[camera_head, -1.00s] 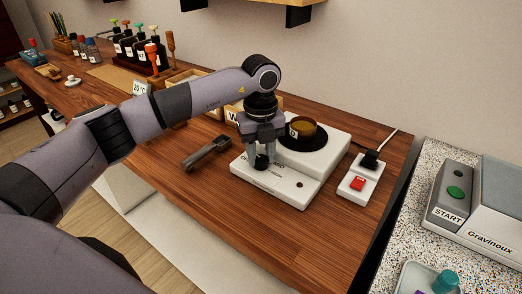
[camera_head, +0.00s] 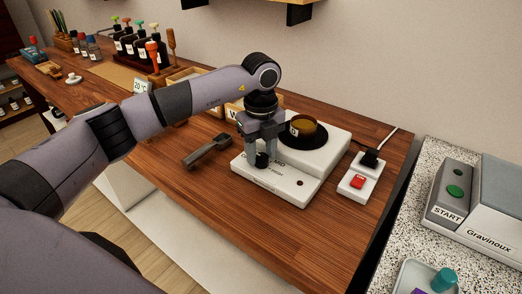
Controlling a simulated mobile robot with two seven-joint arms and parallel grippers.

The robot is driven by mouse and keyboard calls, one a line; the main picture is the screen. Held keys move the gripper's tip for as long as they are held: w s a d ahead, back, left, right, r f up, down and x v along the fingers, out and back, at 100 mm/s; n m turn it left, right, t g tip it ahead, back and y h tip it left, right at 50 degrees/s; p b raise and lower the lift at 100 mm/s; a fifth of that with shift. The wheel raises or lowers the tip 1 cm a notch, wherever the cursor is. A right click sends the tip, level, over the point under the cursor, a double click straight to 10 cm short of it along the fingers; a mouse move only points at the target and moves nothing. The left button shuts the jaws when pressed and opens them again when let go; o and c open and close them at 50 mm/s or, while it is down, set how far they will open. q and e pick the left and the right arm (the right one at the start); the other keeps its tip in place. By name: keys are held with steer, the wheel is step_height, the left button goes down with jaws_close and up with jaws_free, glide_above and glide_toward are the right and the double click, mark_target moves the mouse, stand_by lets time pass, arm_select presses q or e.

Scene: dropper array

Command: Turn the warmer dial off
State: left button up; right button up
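The white warmer (camera_head: 280,187) stands on the wooden bench, with a round black plate (camera_head: 306,159) on its top. An amber jar (camera_head: 303,129) with a label sits on that plate. The dark dial (camera_head: 262,160) is on the front left of the warmer's top. My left gripper (camera_head: 261,157) points down over the dial, its fingers on either side of it. Whether the fingers touch the dial is too small to tell. A small dark red spot (camera_head: 300,183) shows on the warmer's front right. My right gripper is not in view.
A power strip (camera_head: 357,187) with a red switch and a black plug stands right of the warmer. A dark clamp-like tool (camera_head: 207,151) lies to its left. Bottles (camera_head: 130,45) stand at the far left. A grey START device (camera_head: 452,195) is on the speckled counter at right.

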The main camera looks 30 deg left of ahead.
mark_target(260, 156)
arm_select(q)
step_height(260, 156, up, 7)
steer(key=shift+r+b, duration=0.15)
steer(key=shift+b, duration=0.35)
steer(key=shift+s, duration=0.15)
stand_by(0.5)
